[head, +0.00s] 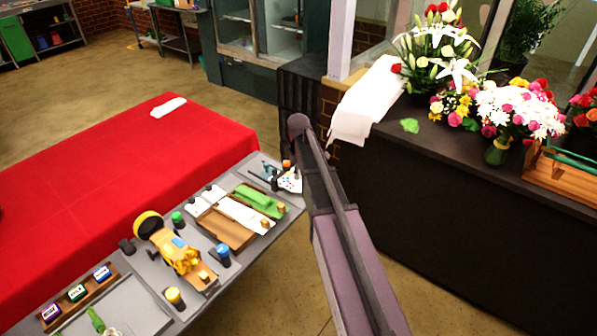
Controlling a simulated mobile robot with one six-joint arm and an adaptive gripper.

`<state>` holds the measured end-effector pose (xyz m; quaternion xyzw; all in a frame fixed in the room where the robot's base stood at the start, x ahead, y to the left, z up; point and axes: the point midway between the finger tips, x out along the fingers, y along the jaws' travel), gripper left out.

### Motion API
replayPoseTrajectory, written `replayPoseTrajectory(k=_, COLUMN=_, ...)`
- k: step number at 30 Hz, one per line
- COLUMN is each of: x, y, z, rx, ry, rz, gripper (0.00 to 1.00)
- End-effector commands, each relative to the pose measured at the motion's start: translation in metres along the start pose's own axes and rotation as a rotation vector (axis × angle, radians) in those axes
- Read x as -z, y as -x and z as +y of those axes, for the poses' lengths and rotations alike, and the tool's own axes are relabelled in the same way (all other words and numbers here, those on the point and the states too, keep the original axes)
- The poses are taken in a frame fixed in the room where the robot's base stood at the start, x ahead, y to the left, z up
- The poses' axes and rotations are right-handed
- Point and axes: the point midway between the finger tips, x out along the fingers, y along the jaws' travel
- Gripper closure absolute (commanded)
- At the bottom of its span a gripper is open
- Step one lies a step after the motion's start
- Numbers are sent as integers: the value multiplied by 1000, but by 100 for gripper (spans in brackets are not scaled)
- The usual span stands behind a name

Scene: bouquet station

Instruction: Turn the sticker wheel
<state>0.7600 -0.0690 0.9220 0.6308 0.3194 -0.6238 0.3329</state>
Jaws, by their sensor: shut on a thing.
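A white disc-like piece with small coloured marks, which looks like the sticker wheel (290,183), is at the far right end of the grey worktop (245,283). My arm passes just right of it and may cover part of it. Small dark and teal items lie close to its left, too small to make out. My gripper cannot be made out; my arm hides the space behind it.
A yellow dispenser (182,257), a wooden tray (227,230), and a rack of small coloured blocks (77,292) crowd the worktop. A red-covered table (105,190) adjoins it. Flower arrangements (518,108) and a white cloth (365,100) are on the dark counter (455,185).

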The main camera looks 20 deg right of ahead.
Motion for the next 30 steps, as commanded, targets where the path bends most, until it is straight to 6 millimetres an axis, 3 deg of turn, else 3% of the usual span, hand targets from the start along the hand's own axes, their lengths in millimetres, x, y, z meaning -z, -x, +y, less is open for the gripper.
replayPoseTrajectory(k=2, x=-1, y=0, z=-2, rx=5, ry=0, rz=-2, gripper=100)
replayPoseTrajectory(k=3, x=-1, y=0, z=-2, rx=5, ry=0, rz=-2, gripper=52)
replayPoseTrajectory(k=6, x=-1, y=0, z=-2, rx=3, ry=0, rz=-1, gripper=24)
replayPoseTrajectory(k=23, x=0, y=1, z=0, rx=1, ry=-1, rz=0, gripper=24)
replayPoseTrajectory(k=30, x=0, y=15, z=0, rx=1, ry=-1, rz=0, gripper=24)
